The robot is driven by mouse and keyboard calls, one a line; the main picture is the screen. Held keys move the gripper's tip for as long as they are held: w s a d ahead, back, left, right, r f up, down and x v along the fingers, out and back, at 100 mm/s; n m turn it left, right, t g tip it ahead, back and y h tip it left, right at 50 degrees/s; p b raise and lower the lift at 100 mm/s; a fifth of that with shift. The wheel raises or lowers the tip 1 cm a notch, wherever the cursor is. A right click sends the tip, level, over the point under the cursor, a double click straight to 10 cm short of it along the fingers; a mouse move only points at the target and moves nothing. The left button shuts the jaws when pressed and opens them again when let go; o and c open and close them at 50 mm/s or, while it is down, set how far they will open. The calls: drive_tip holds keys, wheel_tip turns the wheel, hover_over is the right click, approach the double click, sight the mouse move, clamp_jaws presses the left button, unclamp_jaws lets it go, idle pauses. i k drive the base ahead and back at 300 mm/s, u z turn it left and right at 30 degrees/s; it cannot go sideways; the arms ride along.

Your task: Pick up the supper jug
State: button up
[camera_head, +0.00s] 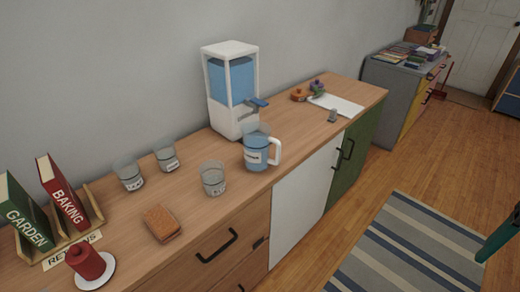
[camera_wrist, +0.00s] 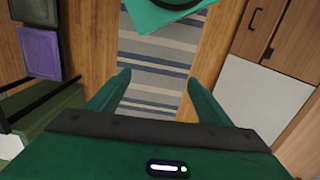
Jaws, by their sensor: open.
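A blue jug (camera_head: 257,151) with a white handle and a pale label stands upright on the wooden counter (camera_head: 110,215), in front of the water dispenser. The label is too small to read. The jug's handle points to the right in the head view. The jug does not show in the wrist view. My gripper (camera_wrist: 158,88) is open and empty in the wrist view, its two green fingers apart above the striped rug (camera_wrist: 152,62). It is away from the jug.
A white dispenser (camera_head: 232,92) with blue contents stands close behind the jug. Several clear glasses stand left of it, the nearest glass (camera_head: 213,179) in front. A brown sponge-like block (camera_head: 162,224), books (camera_head: 68,192) and a red object (camera_head: 86,262) are further left. White paper (camera_head: 337,105) lies right.

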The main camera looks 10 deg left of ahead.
sight(257, 139)
drive_tip(key=z, duration=0.05)
drive_tip(key=k, duration=0.65)
drive_tip(key=u, duration=0.5)
drive_tip(key=i, duration=1.25)
drive_tip(key=z, duration=0.35)
